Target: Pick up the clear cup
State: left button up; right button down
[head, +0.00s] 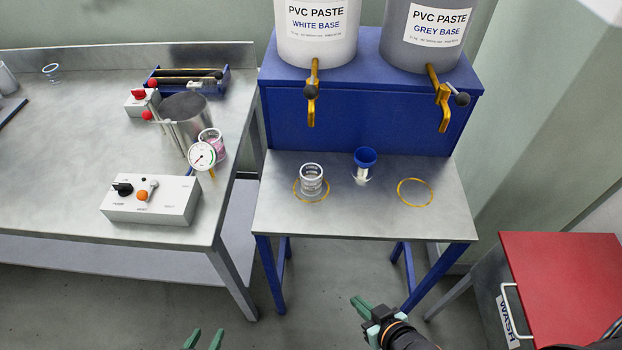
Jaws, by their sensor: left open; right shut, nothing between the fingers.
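A clear cup (312,181) with markings stands upright on the small metal table (350,222), over the left yellow ring (299,197) and below the white base container. My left gripper (206,341) is open at the bottom edge, with only its green fingertips in view. It is well in front of the table and apart from the cup. My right gripper (358,302) is shut and empty in front of the table's right half, below and right of the cup. Most of my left arm is out of view.
A blue-rimmed funnel-like piece (365,160) stands right of the cup. Brass taps (312,92) hang from the PVC paste containers (316,38) behind. The right yellow ring (415,193) is empty. A control box (151,200) and pink-filled cup (211,142) are on the left bench (60,190).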

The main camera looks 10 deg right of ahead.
aim_at(311, 174)
jog(key=i+j+z, duration=0.1)
jog(key=j+z, duration=0.3)
jog(key=j, duration=0.5)
jog(key=j+z, duration=0.4)
jog(key=j, duration=0.5)
jog(key=i, duration=0.45)
